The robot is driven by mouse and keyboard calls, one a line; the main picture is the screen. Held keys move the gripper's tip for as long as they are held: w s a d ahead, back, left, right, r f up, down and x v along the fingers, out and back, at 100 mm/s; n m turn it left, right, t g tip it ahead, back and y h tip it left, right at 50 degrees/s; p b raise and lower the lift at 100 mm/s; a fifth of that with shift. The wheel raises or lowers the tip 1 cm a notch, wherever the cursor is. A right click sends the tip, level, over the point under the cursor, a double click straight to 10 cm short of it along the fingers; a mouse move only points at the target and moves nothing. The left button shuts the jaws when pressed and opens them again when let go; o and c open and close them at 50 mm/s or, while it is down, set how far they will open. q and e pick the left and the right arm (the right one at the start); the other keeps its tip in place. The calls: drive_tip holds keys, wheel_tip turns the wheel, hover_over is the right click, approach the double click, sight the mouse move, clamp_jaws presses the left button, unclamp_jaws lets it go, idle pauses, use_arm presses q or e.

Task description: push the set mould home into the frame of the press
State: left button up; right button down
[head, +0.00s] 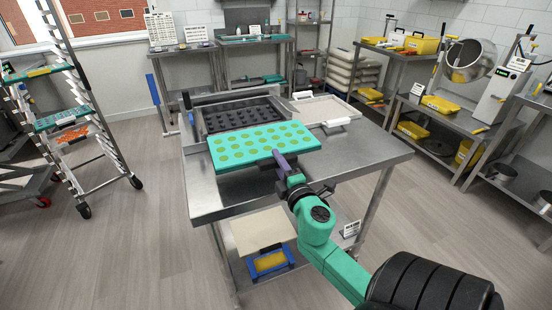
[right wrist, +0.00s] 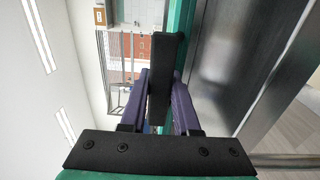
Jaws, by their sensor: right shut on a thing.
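The set mould (head: 229,143) is a teal tray with rows of round yellow-green fills. It lies level at the front of the press, whose metal frame (head: 190,120) and dark plate with rows of knobs (head: 243,115) show behind it. My right gripper (head: 284,163) is shut at the mould's near edge, right of its middle. In the right wrist view, its purple fingers (right wrist: 160,98) close on a black handle (right wrist: 162,60) beside the teal mould edge (right wrist: 183,30). Whether the mould rests on the table or in the frame is hard to tell. My left gripper is not in view.
The press stands on a steel table (head: 355,160). A shallow tray with a white handle (head: 336,122) sits right of the press. A blue-framed thing (head: 270,262) and a pale board (head: 262,229) are on the lower shelf. A wheeled rack (head: 95,140) stands at left.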

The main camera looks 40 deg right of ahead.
sight(269, 151)
drive_tip(key=shift+r, duration=0.1)
drive_tip(key=shift+w+d+p, duration=0.15)
drive_tip(key=shift+w+p, duration=0.2)
drive_tip(key=shift+p, duration=0.1)
drive_tip(key=x, duration=0.4)
drive_tip(key=shift+w+d+f, duration=0.1)
drive_tip(key=shift+w+f, duration=0.15)
drive_tip(key=shift+w, duration=0.1)
drive_tip(key=shift+w+d+f, duration=0.1)
drive_tip(key=shift+w+d, duration=0.1)
drive_tip(key=shift+w, duration=0.35)
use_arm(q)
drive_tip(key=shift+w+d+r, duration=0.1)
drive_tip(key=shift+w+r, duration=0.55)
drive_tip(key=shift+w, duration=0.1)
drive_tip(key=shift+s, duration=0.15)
